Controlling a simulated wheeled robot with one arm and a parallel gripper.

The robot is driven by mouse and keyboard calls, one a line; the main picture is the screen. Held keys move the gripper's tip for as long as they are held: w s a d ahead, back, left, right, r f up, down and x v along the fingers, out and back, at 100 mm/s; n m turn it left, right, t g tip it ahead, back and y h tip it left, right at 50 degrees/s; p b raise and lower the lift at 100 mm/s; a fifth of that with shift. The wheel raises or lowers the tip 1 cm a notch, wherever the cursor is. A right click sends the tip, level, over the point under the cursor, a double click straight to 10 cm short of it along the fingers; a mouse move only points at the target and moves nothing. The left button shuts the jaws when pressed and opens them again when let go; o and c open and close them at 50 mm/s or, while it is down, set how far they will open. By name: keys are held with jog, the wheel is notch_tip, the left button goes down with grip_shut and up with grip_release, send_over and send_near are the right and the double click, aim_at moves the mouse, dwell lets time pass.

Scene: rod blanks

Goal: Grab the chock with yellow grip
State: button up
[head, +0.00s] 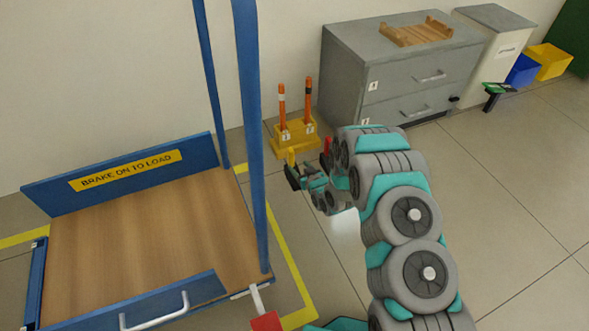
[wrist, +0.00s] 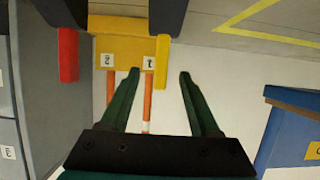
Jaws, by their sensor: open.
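The chock with the yellow grip (wrist: 161,62) is in the upper middle of the wrist view. Its dark body (wrist: 168,17) is at the top edge, partly cut off. In the head view its yellow grip (head: 291,156) shows just in front of the yellow stand. My gripper (wrist: 160,74) is open and empty, its dark green fingers pointing at the grip. The grip appears in the gap between the fingertips in the picture; I cannot tell how far beyond them it is. My gripper in the head view (head: 297,176) is small, and it is hard to separate from the chock.
A second chock with a red grip (wrist: 68,55) stands left in the wrist view. The yellow stand (head: 282,140) holds two orange rods behind the chocks. A grey drawer cabinet (head: 345,70) is at the right, a blue-framed cart (head: 130,240) at the left.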

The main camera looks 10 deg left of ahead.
aim_at(292, 159)
jog(key=shift+x, duration=0.8)
jog(key=shift+r+b+x, duration=0.2)
jog(key=shift+b+x, duration=0.05)
jog(key=shift+x, duration=1.1)
jog(key=shift+r+b+x, duration=0.2)
jog(key=shift+b+x, duration=0.05)
jog(key=shift+x, duration=1.1)
jog(key=shift+a, duration=0.15)
jog(key=shift+c, duration=0.2)
grip_shut()
